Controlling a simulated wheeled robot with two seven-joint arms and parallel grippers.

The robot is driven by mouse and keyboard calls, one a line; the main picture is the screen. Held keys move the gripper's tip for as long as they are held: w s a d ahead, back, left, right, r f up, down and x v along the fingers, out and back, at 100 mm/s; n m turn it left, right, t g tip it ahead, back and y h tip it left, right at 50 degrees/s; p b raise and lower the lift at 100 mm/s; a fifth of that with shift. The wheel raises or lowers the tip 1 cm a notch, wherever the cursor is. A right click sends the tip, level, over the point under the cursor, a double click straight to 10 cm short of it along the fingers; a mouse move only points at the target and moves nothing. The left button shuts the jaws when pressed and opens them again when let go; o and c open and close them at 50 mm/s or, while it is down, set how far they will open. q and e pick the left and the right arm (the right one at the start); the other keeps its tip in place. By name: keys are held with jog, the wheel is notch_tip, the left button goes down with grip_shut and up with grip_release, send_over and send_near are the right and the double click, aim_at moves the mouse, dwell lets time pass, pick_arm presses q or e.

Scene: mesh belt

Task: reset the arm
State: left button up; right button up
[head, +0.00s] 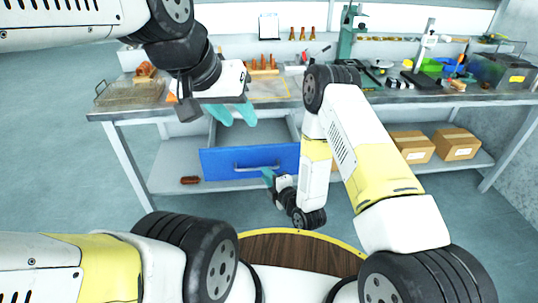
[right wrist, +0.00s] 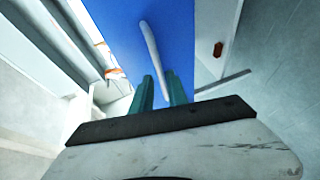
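My left gripper (head: 234,118) hangs above the open drawer at the table's front, its two teal fingers apart and nothing between them. My right gripper (head: 266,173) is low in front of the drawer, by the right end of its handle (head: 245,168). In the right wrist view its fingers (right wrist: 160,88) are apart, and the pale handle (right wrist: 150,45) lines up with the gap between them. I cannot tell whether they touch it. The blue drawer front (head: 222,160) stands pulled out from under the table; it also fills the top of the right wrist view (right wrist: 185,30).
Cardboard boxes (head: 412,146) sit on the lower shelf at right. A small brown item (head: 190,180) lies left of the drawer. Floor at left is clear.

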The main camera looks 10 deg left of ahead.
jog(key=shift+v, duration=1.1)
notch_tip(320, 180, up, 18)
jog(key=m+g+h, duration=0.1)
jog(key=m+h, duration=0.4)
jog(key=m, duration=0.4)
send_over(280, 153)
jog(key=s+d, duration=0.3)
jog(key=d, duration=0.5)
jog(key=s+d+r+m, duration=0.2)
jog(key=d+r+m, duration=0.15)
jog(key=r, duration=0.25)
jog(key=s+d+r+m+g+h, duration=0.25)
jog(key=s+d+r+m, duration=0.25)
jog(key=s+d+r, duration=0.4)
jog(key=s+d+r+m+g, duration=0.1)
jog(key=s+r+m, duration=0.1)
jog(key=s, duration=0.7)
jog(key=s+d+r+m+g, duration=0.1)
jog(key=s+m, duration=0.3)
jog(key=s, duration=0.5)
jog(key=shift+s+d+r+m, duration=0.15)
jog(key=shift+d+r+m, duration=0.2)
jog(key=shift+d+r, duration=0.15)
